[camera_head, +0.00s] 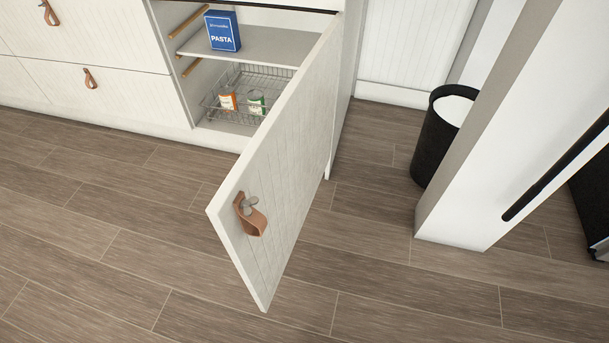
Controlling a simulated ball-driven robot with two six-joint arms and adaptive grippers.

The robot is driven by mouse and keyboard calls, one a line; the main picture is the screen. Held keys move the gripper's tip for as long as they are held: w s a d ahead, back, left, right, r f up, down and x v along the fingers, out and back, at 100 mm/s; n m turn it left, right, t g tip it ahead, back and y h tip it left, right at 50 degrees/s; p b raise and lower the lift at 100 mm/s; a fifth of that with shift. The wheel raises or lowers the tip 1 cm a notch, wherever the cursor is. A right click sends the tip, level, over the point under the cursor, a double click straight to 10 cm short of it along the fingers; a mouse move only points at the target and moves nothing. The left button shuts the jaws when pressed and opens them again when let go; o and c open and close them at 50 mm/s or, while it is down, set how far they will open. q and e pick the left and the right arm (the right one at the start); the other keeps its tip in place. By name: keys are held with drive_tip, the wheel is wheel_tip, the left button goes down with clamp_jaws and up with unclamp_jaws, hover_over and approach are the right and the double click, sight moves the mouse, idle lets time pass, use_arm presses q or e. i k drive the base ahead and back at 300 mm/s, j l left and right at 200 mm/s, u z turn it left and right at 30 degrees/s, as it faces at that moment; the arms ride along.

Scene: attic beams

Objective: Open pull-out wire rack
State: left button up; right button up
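The wire rack (208,106) sits low inside an open white cabinet at the upper middle of the head view. An orange-and-white can (228,101) and a green-and-white can (256,106) stand in it. The cabinet door (283,165) is swung open toward me and hides the right part of the rack. A brown leather loop handle (254,220) hangs on the door. I cannot tell whether the rack is pulled out at all. Neither of my grippers shows in this view.
A blue pasta box (222,31) stands on the shelf (262,47) above the rack. White drawers (105,95) are left of the cabinet. A black bin (438,135) and a white panel (505,125) are on the right. The wooden floor in front is clear.

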sight(217, 108)
drive_tip(key=j, duration=0.45)
drive_tip(key=i+j, duration=0.15)
drive_tip(key=j, duration=0.8)
drive_tip(key=i+j, duration=0.25)
drive_tip(key=j, duration=0.2)
drive_tip(key=i+j, duration=0.3)
drive_tip(key=j, duration=0.15)
drive_tip(key=i+j, duration=0.25)
drive_tip(key=j, duration=0.2)
